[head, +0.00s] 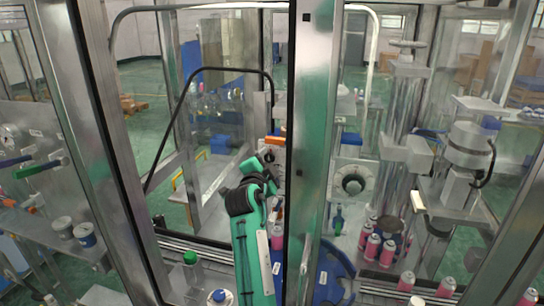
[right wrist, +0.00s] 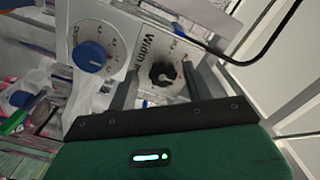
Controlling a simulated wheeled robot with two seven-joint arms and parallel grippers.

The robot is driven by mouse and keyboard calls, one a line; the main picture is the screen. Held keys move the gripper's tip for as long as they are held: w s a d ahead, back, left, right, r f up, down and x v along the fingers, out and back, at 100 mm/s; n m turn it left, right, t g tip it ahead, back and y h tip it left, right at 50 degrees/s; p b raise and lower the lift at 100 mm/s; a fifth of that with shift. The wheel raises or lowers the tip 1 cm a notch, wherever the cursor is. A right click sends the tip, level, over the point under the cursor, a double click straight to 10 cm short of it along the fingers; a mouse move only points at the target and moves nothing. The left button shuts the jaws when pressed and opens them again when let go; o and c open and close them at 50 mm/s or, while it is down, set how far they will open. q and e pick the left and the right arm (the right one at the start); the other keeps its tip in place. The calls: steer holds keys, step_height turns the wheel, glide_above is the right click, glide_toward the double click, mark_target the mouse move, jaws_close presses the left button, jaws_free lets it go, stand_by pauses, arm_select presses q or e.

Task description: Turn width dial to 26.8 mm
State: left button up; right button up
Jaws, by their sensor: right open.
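In the head view my right gripper (head: 268,160) shows at the end of the green arm, left of the central metal post. My left gripper is not in view.
A second dial with a blue knob (right wrist: 91,56) sits left of the width dial. A black curved cable or bar (right wrist: 255,55) passes at the upper right. In the head view the metal post (head: 308,130) stands close right of my arm, with pink cans (head: 372,246) beyond it.

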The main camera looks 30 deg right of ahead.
steer(key=shift+s+a+r, duration=0.1)
steer(key=shift+a+r, duration=0.1)
steer(key=shift+a, duration=0.05)
steer(key=shift+c, duration=0.2)
steer(key=c, duration=0.9)
steer(key=shift+c, duration=0.2)
steer(key=shift+f+n+b, duration=0.15)
steer(key=shift+n+b, duration=0.45)
steer(key=shift+b, duration=0.1)
steer(key=shift+n+b, duration=0.85)
steer(key=shift+n, duration=0.25)
steer(key=shift+n+b, duration=0.45)
steer(key=shift+n, duration=0.75)
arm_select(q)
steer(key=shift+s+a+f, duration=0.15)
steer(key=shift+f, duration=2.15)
arm_select(e)
steer(key=shift+n, duration=1.5)
arm_select(q)
steer(key=shift+b, duration=0.3)
arm_select(e)
steer(key=shift+r, duration=0.2)
